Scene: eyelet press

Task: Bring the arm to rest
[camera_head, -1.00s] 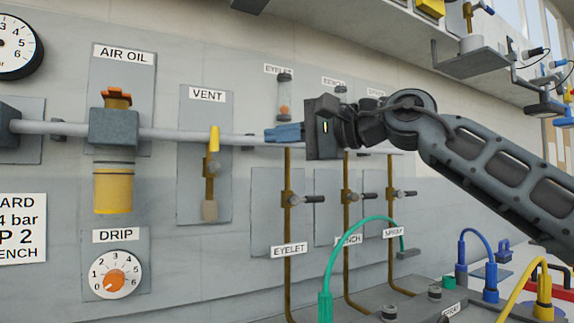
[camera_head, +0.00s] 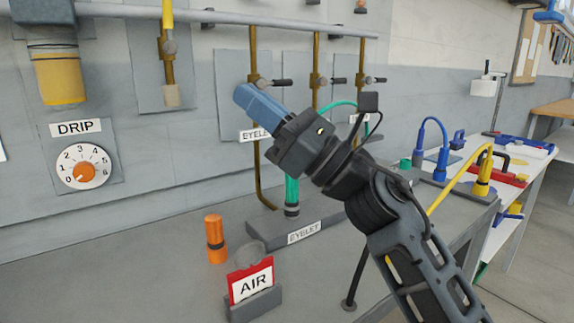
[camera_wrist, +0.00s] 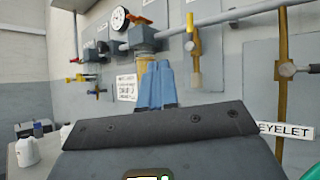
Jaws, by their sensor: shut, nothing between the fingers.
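My gripper (camera_head: 248,97) is in the middle of the head view, with blue fingers pointing up and to the left. The fingers are closed together and hold nothing. In the head view they overlap the EYELET valve panel, in front of its brass pipe (camera_head: 257,180); I cannot tell the gap. In the wrist view the blue fingers (camera_wrist: 156,85) stand upright side by side, with the wall of gauges and pipes beyond. My arm reaches in from the lower right.
An orange cylinder (camera_head: 215,240) and a red AIR sign (camera_head: 250,281) stand on the grey bench. The EYELET base (camera_head: 297,228) with a green hose lies below my gripper. Blue (camera_head: 442,150) and yellow (camera_head: 482,172) hose fittings are at right. The bench's left part is clear.

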